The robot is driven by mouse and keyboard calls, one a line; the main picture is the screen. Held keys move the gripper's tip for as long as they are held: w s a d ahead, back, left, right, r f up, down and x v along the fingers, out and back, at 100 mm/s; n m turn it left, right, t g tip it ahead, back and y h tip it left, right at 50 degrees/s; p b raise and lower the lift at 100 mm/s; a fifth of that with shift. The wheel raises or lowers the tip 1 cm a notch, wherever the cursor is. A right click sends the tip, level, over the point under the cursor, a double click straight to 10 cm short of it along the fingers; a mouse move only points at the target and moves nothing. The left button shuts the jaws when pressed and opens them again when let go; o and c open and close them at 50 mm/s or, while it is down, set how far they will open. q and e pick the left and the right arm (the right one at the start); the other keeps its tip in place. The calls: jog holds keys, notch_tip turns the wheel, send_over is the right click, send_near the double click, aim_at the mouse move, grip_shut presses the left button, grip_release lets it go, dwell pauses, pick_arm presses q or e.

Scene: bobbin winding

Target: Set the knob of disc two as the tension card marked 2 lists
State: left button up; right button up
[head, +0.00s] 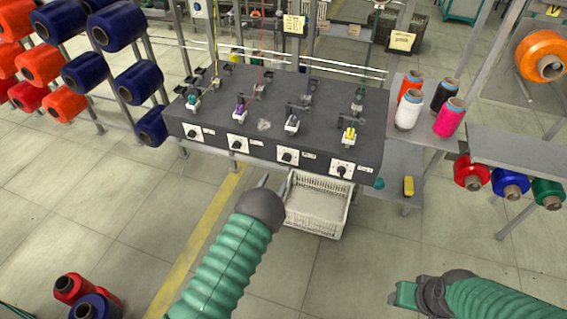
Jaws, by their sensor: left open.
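A dark grey machine box (270,105) carries a row of tension units. Its sloping front has several white-plated black knobs: first from the left (193,134), second (238,145), third (288,156) and fourth (341,169). Small labels beside them are too small to read. Yellowish cards hang behind, one at the middle (293,24) and one to the right (402,41); their writing is illegible. My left gripper (271,181) is open just below and in front of the box, between the second and third knobs, touching none. My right gripper (397,294) is low at right, away from the box; its jaws are unclear.
A white basket (318,205) sits below the box, right of my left gripper. A rack of blue and orange spools (118,26) stands left. Cones (407,109) stand on a right shelf. A yellow object (408,186) lies on a low grey shelf.

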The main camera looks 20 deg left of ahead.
pick_arm(q)
send_over(285, 164)
jog(key=s+d, duration=0.1)
jog(key=s, duration=0.3)
jog(key=shift+w+a+b, duration=0.15)
jog(key=shift+w+b, duration=0.05)
jog(key=shift+b, duration=0.1)
jog(key=shift+d, duration=0.2)
jog(key=c, duration=0.7)
grip_shut()
